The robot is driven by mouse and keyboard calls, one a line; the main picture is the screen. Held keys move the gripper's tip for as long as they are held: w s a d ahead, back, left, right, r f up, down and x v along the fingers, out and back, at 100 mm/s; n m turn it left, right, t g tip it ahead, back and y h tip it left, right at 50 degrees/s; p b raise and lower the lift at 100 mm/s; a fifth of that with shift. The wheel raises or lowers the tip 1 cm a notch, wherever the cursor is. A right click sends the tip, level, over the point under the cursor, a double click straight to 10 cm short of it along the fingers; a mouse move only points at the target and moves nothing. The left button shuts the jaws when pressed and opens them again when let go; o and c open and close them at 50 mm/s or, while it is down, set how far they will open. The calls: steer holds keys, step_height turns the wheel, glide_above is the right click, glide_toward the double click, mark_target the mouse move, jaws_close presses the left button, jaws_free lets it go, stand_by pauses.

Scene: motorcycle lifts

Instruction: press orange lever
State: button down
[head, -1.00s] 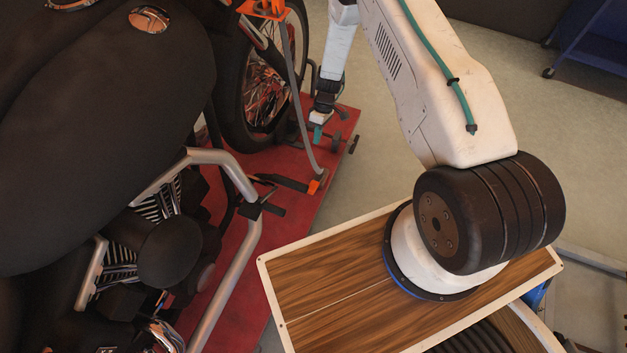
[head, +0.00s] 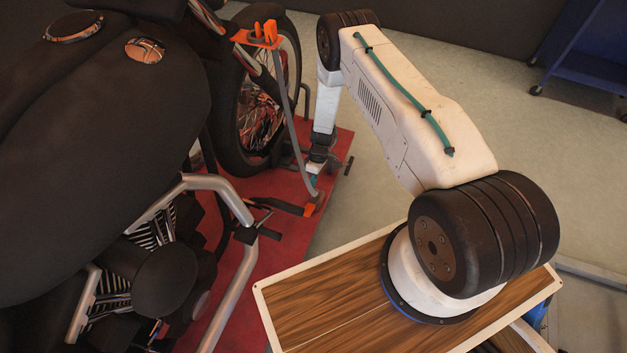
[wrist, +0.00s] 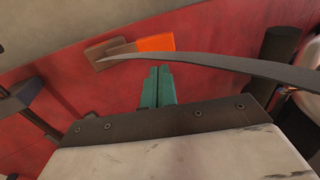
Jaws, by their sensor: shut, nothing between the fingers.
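The orange lever (head: 310,210) is a small bright orange piece low on the red lift platform. In the wrist view the orange part (wrist: 155,44) lies just beyond my fingertips, with a brown-grey block (wrist: 108,52) at its left end. My gripper (head: 314,182) points down just above the orange piece. In the wrist view its teal fingers (wrist: 157,72) are together and empty, and they appear apart from the orange part. In the head view the fingertips are small and partly hidden behind a grey curved bar (head: 297,130).
The bar rises from beside the lever to an orange bracket (head: 262,38) and crosses in front of my fingers in the wrist view (wrist: 215,64). A black motorcycle (head: 110,130) stands on the red platform (head: 275,188) at left.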

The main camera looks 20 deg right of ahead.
mark_target(309, 209)
steer(key=x, duration=0.9)
steer(key=shift+s+a+f, duration=0.1)
steer(key=shift+a+f, duration=0.05)
steer(key=shift+f, duration=0.2)
